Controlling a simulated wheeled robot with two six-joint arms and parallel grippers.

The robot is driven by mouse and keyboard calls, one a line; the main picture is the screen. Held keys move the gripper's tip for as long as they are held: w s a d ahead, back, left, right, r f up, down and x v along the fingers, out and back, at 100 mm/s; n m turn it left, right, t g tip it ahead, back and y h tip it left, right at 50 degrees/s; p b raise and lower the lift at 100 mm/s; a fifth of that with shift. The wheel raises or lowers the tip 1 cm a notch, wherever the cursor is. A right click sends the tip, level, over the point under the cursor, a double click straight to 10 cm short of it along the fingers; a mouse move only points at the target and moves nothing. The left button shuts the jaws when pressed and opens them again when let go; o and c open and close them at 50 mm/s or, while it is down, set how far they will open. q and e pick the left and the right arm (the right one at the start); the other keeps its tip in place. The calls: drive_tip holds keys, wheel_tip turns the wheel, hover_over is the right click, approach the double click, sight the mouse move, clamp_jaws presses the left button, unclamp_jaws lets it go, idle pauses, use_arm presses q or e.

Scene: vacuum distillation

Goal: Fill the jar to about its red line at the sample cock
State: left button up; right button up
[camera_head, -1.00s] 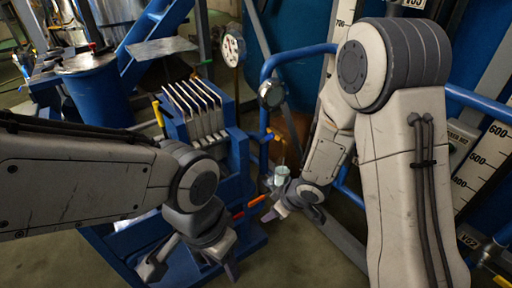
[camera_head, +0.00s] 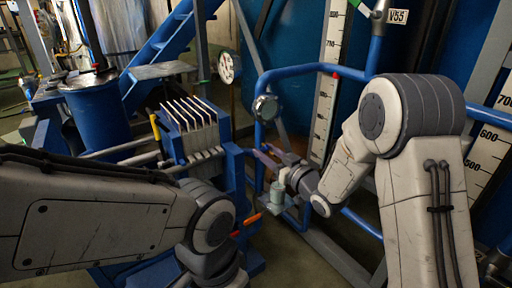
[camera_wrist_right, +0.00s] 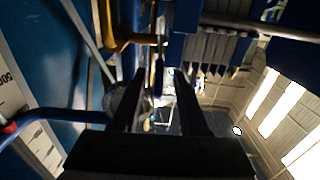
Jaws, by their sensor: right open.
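My right gripper (camera_head: 262,152) is raised beside the blue frame in the head view, above a small pale jar (camera_head: 277,194). Whether the jar stands on a support is hard to see; its red line and fill level cannot be made out. In the right wrist view the two dark fingers of the right gripper (camera_wrist_right: 160,78) are apart with nothing held between them. A brass-coloured fitting (camera_wrist_right: 118,38), perhaps the sample cock, lies just beyond the fingertips. My left arm comes in at the left; its gripper is beyond the bottom edge.
A filter press with pale plates (camera_head: 192,125) stands left of the jar. A round gauge (camera_head: 266,107) and blue pipe frame (camera_head: 300,70) are close to the right gripper. An orange handle (camera_head: 247,221) sticks out below. Open floor shows at lower centre.

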drive_tip(key=shift+x, duration=2.2)
clamp_jaws()
